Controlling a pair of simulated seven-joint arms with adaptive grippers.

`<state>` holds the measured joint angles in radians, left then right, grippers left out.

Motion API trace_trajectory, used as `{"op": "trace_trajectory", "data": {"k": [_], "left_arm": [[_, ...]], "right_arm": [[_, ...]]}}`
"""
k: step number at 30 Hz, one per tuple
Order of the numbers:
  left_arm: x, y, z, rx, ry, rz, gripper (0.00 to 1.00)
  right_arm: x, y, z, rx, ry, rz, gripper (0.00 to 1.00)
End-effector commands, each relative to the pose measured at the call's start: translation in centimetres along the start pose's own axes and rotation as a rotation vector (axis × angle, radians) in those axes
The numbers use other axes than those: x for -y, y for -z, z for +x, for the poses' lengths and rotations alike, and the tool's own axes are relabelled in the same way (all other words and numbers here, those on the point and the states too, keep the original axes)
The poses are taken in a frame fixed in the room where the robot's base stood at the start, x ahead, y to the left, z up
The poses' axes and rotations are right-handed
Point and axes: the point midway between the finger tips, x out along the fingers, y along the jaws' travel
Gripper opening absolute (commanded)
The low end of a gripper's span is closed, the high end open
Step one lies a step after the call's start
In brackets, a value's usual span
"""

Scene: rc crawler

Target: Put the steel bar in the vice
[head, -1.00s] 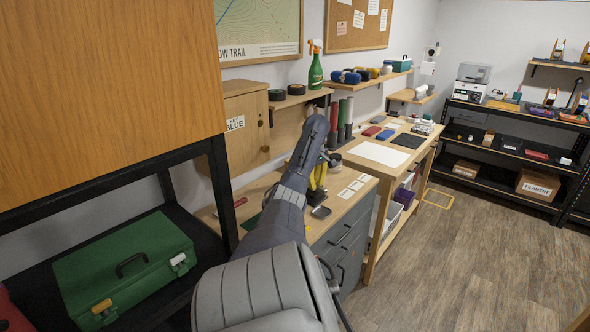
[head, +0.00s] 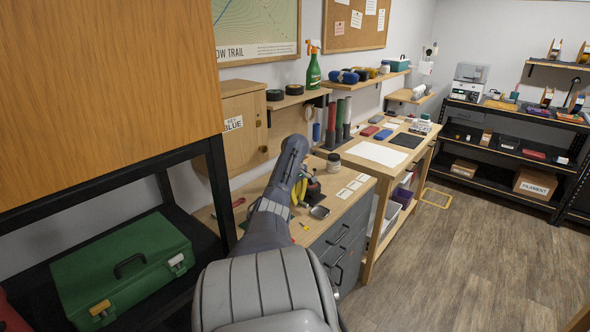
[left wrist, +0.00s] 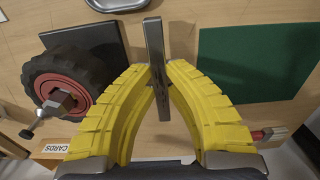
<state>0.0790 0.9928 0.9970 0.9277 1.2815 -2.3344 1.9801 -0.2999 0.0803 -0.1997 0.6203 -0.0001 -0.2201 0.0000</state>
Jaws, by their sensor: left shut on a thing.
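My left gripper (left wrist: 159,78) has yellow ribbed fingers shut on the steel bar (left wrist: 154,40), a flat grey strip, in the left wrist view. The bar sticks out beyond the fingertips, above the wooden bench. In the head view the yellow fingers (head: 298,190) show partly behind my left arm; the bar is not clear there. At the left of the wrist view a grey metal piece with a screw handle (left wrist: 58,100) is in front of a black tyre with a red hub (left wrist: 75,75). I cannot tell whether this piece is the vice. My right gripper is not in view.
In the wrist view, a dark plate (left wrist: 110,38) is behind the wheel, a green mat (left wrist: 258,60) at right, a red-handled tool (left wrist: 268,133) below it and a CARDS label (left wrist: 55,147) at lower left. A jar (head: 333,163) and white cards (head: 354,185) are on the bench.

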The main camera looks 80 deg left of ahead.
Motion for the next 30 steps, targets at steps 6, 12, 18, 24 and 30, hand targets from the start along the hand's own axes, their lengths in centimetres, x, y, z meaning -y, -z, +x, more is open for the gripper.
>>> {"op": "trace_trajectory", "data": {"k": [6, 12, 18, 24, 30], "left_arm": [[0.0, 0.0, 1.8, -0.001, 0.001, 0.001, 0.00], [0.0, 0.0, 2.0, 0.000, -0.001, 0.000, 0.00], [0.0, 0.0, 2.1, 0.000, 0.000, 0.000, 0.00], [0.0, 0.0, 2.3, 0.000, 0.000, 0.001, 0.20], [0.0, 0.0, 2.3, 0.000, 0.000, 0.001, 0.20]], "right_arm": [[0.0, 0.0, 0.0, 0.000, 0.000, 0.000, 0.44], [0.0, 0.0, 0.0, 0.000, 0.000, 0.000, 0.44], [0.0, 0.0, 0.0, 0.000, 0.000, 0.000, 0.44], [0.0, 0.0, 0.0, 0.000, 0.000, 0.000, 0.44], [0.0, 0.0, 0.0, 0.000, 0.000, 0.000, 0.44]]}}
